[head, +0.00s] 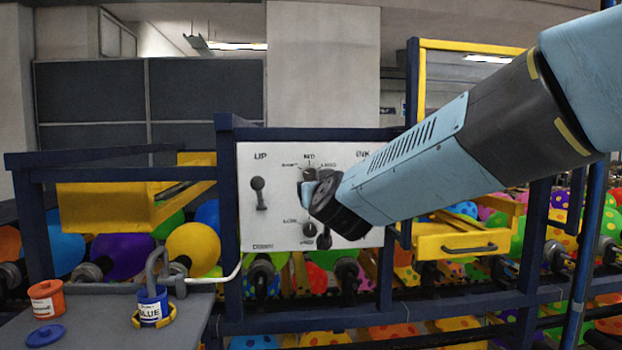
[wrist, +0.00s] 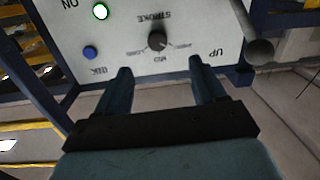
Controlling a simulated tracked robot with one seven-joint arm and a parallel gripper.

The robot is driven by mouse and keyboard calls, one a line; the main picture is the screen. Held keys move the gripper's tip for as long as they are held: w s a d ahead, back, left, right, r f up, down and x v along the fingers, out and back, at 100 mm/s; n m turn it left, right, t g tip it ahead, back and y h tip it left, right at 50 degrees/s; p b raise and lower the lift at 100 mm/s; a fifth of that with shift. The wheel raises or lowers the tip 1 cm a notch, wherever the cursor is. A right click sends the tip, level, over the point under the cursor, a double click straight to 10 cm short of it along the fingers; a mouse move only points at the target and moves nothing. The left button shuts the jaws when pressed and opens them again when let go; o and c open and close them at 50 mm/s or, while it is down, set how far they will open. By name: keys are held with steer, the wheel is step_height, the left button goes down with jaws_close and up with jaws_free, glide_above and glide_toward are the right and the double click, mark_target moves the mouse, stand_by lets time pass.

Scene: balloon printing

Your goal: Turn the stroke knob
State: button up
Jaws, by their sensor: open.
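The stroke knob (wrist: 157,40) is a small dark round knob on the white control panel (wrist: 200,20), which shows upside down in the wrist view. SHORT, MID and LONG marks lie around it, with the word STROKE beside it. I cannot tell clearly where it points. In the head view the knob (head: 309,174) is dark, below the MID label, just above my gripper (head: 309,193). My gripper also shows in the wrist view (wrist: 158,70), open and empty. Its fingers are apart, to either side of the knob's line, and do not visibly touch it. My arm hides the panel's right part in the head view.
A lever (head: 259,192) stands out on the panel's left side. A lower knob (head: 309,229) sits beneath my gripper. A blue button (wrist: 90,53) and a lit green button (wrist: 100,11) are on the panel. A blue ink pot (head: 152,305) stands on the grey table.

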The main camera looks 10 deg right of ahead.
mark_target(311, 176)
steer(key=shift+h, duration=0.5)
steer(key=w, duration=1.4)
steer(key=shift+w+r, duration=0.25)
steer(key=shift+m, duration=0.3)
steer(key=c, duration=1.1)
